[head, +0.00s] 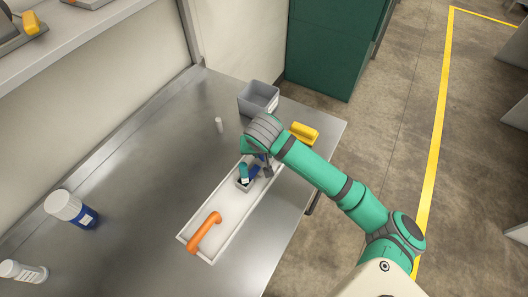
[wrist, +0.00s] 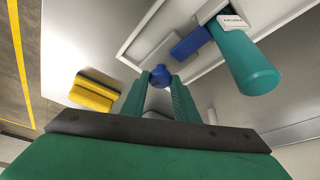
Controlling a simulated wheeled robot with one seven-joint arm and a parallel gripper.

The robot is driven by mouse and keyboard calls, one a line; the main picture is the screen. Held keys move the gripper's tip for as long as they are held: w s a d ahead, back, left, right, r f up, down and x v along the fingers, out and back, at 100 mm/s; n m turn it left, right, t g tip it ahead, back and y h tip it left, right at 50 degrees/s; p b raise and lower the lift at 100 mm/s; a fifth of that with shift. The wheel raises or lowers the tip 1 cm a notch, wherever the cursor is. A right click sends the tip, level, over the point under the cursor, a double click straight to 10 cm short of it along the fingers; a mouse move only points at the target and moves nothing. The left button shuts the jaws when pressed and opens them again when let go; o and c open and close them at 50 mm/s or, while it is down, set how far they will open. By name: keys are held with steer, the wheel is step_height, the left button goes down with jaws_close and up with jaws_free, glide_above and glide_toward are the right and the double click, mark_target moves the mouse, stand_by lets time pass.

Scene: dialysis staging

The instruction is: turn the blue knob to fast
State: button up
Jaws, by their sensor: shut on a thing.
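The blue knob (wrist: 160,75) is round and shows between the tips of my gripper (wrist: 160,88) in the wrist view. The two teal fingers are shut on it, one on each side. The knob sits at the edge of a long white tray-like panel (head: 222,213). In the head view my gripper (head: 264,167) reaches down at the far end of this panel, and the arm largely hides the knob. I can make out no "fast" mark or pointer, so the knob's setting cannot be told.
Beside the knob are a blue block (wrist: 190,43) and a teal cylinder (wrist: 246,65) with a small white label. A yellow object (head: 304,132) and a grey bin (head: 258,98) lie beyond.

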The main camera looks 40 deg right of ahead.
steer(key=shift+w+a, duration=0.1)
steer(key=shift+a, duration=0.1)
steer(key=shift+d, duration=0.15)
stand_by(0.4)
steer(key=o, duration=1.1)
steer(key=shift+c, duration=0.2)
steer(key=shift+d, duration=0.1)
steer(key=shift+a+r, duration=0.15)
steer(key=shift+a, duration=0.05)
steer(key=v, duration=1)
steer(key=shift+r, duration=0.25)
steer(key=shift+d, duration=0.15)
